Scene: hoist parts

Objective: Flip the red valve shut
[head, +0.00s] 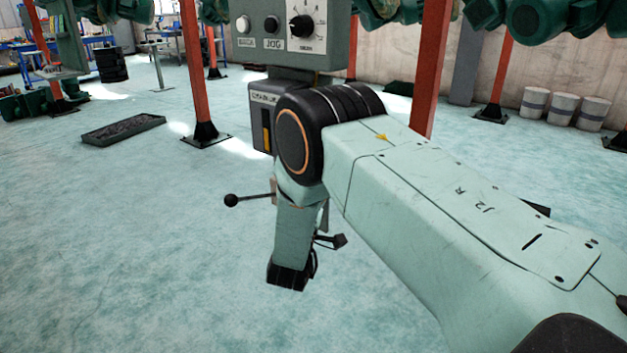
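No red valve shows in the head view; my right arm covers part of the area around the hoist parts. A small grey box (262,110) with a partly hidden label and a yellow strip hangs below the control panel (290,35). A black ball-ended lever (232,200) sticks out to the left behind my arm. My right arm comes in from the right and bends downward in front of the box. Small dark parts (330,241) show beside its lower link; I cannot tell whether they belong to my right gripper. My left gripper is out of view.
Orange-red posts (196,75) stand on the floor, another (430,70) close behind my arm. A dark shallow tray (123,129) lies at the left. Pale drums (564,107) stand at the back right. The floor at the lower left is clear.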

